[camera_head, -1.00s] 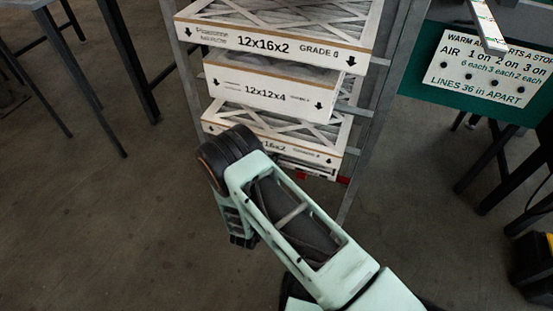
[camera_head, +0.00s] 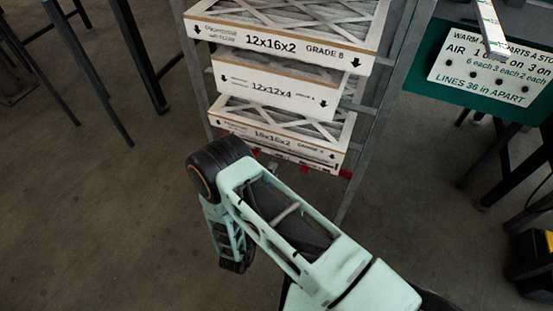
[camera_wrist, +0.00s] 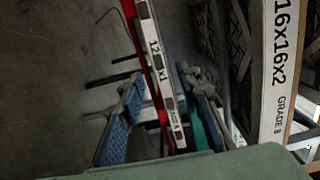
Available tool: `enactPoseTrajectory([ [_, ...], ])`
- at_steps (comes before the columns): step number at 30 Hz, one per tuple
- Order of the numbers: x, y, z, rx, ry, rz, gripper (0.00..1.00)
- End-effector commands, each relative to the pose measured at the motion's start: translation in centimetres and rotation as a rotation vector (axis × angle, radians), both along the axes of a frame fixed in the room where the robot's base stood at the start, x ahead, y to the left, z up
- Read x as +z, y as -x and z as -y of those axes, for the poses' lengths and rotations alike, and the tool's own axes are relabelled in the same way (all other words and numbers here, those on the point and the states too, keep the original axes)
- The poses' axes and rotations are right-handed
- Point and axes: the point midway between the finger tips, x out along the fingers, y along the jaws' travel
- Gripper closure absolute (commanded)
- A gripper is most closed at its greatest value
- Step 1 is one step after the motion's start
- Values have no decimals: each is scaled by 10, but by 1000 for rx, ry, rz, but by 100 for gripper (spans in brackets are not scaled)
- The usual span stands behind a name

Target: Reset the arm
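In the wrist view, my gripper (camera_wrist: 160,118) has its two blue-padded fingers spread apart, one on each side of the picture's middle. In the head view, my pale green arm crosses the lower middle, bent at a black joint, in front of the rack. My gripper's fingers do not show there.
A rack holds stacked filter boxes: a top 12x16x2 box (camera_head: 279,43), a 12x12x4 box (camera_head: 272,88) and a 16x16x2 box (camera_head: 275,137), also in the wrist view (camera_wrist: 277,75). A sign (camera_head: 485,68) stands at right. Dark legs stand at left; floor shows between.

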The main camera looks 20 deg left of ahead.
Motion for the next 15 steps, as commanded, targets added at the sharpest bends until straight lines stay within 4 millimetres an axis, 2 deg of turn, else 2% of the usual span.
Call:
enactPoseTrajectory([
  [3,1,14,0,1,1,-1,69],
  [6,0,20,-1,0,0,0,69],
  [15,0,22,0,0,0,1,69],
])
